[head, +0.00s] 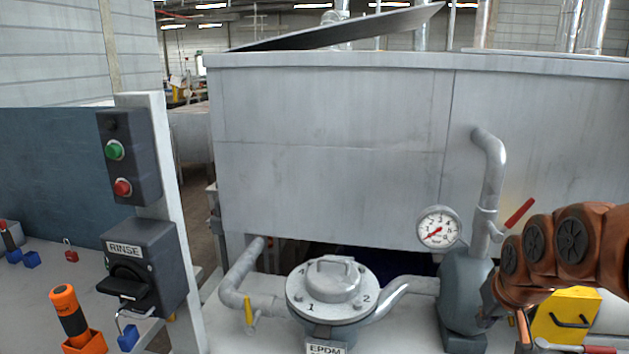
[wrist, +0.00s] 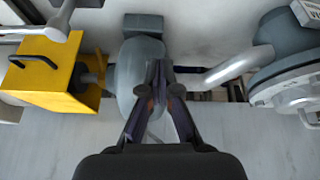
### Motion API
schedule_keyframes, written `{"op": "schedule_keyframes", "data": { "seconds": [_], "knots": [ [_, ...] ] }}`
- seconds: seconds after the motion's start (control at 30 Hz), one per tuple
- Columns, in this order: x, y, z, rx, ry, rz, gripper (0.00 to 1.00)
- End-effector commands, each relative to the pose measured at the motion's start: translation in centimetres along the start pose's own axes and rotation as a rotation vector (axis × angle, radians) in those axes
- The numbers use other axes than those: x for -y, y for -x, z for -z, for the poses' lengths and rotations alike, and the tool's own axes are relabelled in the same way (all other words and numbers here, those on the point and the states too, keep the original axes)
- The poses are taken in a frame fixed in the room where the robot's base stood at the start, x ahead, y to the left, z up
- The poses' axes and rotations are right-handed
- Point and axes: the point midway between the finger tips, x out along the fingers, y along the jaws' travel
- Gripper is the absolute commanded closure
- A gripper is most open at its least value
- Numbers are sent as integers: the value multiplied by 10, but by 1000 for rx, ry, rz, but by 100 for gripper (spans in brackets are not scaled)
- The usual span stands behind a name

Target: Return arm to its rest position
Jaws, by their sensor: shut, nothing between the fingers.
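My gripper (wrist: 157,80) is shut and empty in the wrist view, its two dark fingers together in front of the grey rounded pump body (wrist: 126,80). I cannot tell whether the fingertips touch it. In the head view my brown arm reaches in from the right edge, beside the same pump body (head: 464,290). The gripper's fingers are not clearly seen there.
A yellow box (head: 566,318) with a black handle stands right of the pump. A red-handled valve (head: 518,214) and a pressure gauge (head: 438,229) are above. A round filter housing (head: 325,290) sits left. A RINSE switch box (head: 146,268) and orange-handled tool (head: 68,308) are farther left.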

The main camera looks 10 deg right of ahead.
Motion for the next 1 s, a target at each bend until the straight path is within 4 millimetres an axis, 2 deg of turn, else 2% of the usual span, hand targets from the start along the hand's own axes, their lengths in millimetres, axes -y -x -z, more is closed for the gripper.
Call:
{"op": "schedule_keyframes", "data": {
  "seconds": [0.03,0.1,0.17,0.2,0.27,0.3,0.4,0.53,0.6,0.7,1.0],
  "knots": [
    [28,8,-16,48,40,18,100],
    [59,17,-42,120,76,38,100],
    [81,24,-68,183,104,50,100],
    [94,29,-86,228,122,57,100],
    [111,39,-112,285,147,63,100],
    [120,46,-131,328,162,66,100],
    [136,60,-174,424,190,68,100],
    [146,77,-218,517,211,65,100],
    [148,83,-234,554,216,62,100],
    [150,87,-246,579,218,61,100],
    [151,88,-248,586,218,63,100]
  ]
}}
